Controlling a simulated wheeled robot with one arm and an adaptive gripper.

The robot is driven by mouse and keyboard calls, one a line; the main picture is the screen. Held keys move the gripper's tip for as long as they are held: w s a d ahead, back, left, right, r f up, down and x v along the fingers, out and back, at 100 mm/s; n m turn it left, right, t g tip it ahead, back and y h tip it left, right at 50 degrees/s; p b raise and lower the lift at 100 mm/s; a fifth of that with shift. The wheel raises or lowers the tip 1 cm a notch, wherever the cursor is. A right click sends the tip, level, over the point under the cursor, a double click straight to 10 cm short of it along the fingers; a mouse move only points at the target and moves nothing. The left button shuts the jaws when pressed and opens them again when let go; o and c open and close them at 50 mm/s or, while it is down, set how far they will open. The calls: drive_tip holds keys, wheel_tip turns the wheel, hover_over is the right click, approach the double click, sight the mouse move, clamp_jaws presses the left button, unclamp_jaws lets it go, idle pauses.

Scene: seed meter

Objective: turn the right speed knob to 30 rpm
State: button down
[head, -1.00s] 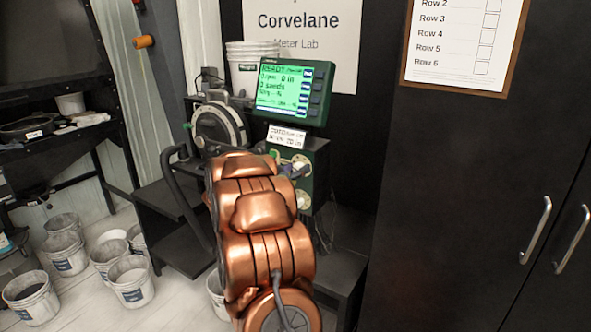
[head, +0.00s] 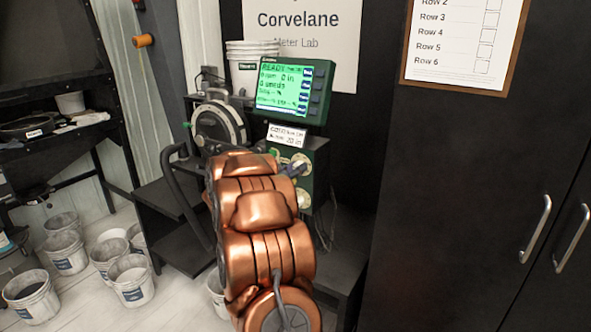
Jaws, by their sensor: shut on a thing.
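The green meter control box (head: 318,172) stands on the dark stand, with a pale round dial plate (head: 303,160) high on its front and another pale dial (head: 304,199) below it. My copper arm reaches up to the box from the front. My gripper (head: 293,169) is a small dark shape at the upper dial, mostly hidden behind my arm. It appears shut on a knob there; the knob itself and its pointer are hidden. The green display (head: 287,91) above shows READY and several lines; the small text is hard to read.
A round grey housing (head: 218,125) stands left of the box, and a white bucket (head: 250,66) behind the display. A dark cabinet (head: 470,190) fills the right side. Several buckets (head: 130,281) stand on the floor at left. A cable hangs below the box.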

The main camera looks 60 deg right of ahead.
drive_tip(key=shift+f+m, duration=0.1)
drive_tip(key=shift+m, duration=0.2)
drive_tip(key=shift+m+y+b, duration=0.4)
drive_tip(key=shift+m+b, duration=2.7)
drive_tip(key=shift+m, duration=1.4)
drive_tip(key=c, duration=0.8)
unclamp_jaws()
drive_tip(key=shift+t, duration=0.3)
drive_tip(key=a+r, duration=0.1)
drive_tip(key=a, duration=1.1)
